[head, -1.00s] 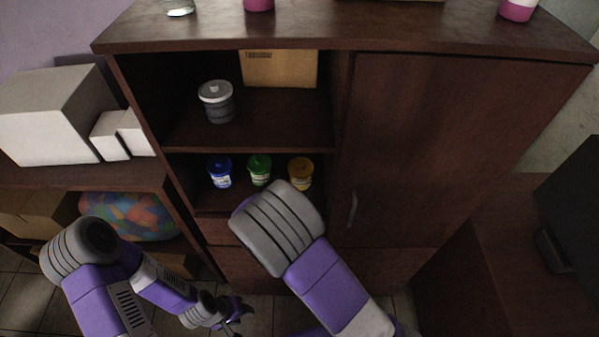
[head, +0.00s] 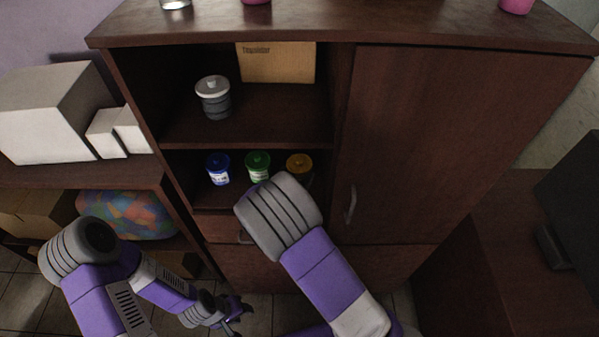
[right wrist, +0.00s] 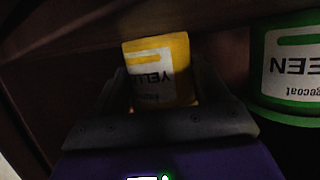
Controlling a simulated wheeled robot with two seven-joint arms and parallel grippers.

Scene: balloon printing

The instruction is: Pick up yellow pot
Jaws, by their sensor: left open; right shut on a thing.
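The yellow pot (head: 299,164) stands at the right of a row of pots on the lower open shelf, its lower part partly covered by my right arm. In the right wrist view the yellow pot (right wrist: 158,62) appears with its label upside down, between the fingers of my right gripper (right wrist: 160,92). That gripper is shut on it. In the head view my right gripper is hidden behind my arm. My left gripper (head: 236,311) is open and empty, low in front of the cabinet.
A green pot (head: 257,167) and a blue pot (head: 217,170) stand left of the yellow one. The green pot (right wrist: 290,75) is close to the gripper in the right wrist view. A grey pot (head: 213,98) and a cardboard box (head: 277,63) are on the shelf above. A closed door (head: 440,150) is at right.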

